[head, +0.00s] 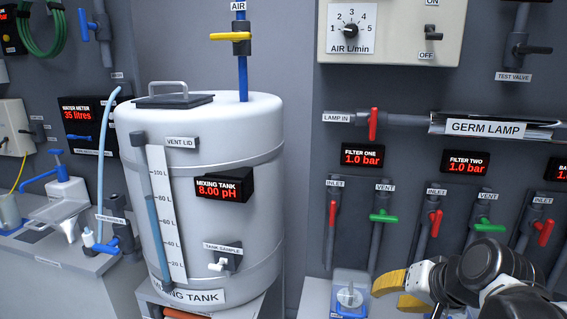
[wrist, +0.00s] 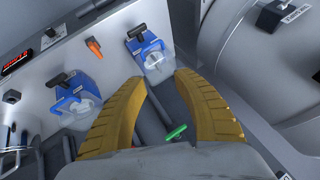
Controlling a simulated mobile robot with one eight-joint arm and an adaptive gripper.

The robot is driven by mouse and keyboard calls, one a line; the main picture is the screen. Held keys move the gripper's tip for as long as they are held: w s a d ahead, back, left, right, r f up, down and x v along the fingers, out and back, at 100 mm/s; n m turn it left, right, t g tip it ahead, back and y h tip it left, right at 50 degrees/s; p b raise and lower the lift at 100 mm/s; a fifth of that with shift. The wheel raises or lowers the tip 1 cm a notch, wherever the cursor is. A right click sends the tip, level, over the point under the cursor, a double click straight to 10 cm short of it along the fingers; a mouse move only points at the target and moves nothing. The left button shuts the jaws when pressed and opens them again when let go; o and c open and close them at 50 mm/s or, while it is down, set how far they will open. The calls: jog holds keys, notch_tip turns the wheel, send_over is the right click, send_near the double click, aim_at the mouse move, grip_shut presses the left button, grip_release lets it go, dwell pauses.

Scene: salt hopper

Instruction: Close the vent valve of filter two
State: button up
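The filter two vent valve has a green handle (head: 489,228), lying roughly crosswise to its grey pipe under the VENT label. The red filter two display (head: 466,163) reads 1.0 bar. The filter two inlet valve has a red handle (head: 436,222) lying along its pipe. My gripper (head: 400,293) is in the lower right of the head view, below the valves. In the wrist view my gripper (wrist: 158,80) shows two yellow fingers spread apart with nothing held. A green handle (wrist: 175,133) shows between the fingers near the palm; I cannot tell which vent it belongs to.
Filter one's green vent handle (head: 384,218) and red inlet handle (head: 333,215) are to the left. The mixing tank (head: 215,235) stands left of the panel. The germ lamp (head: 490,127) runs above. Blue units (wrist: 76,100) with black handles show in the wrist view.

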jog(key=s+a+f+n+h, duration=0.2)
jog(key=s+a+n, duration=0.1)
jog(key=s, duration=0.6)
jog(key=shift+s+a+f+n, duration=0.3)
jog(key=shift+s+n, duration=0.1)
jog(key=shift+n, duration=0.5)
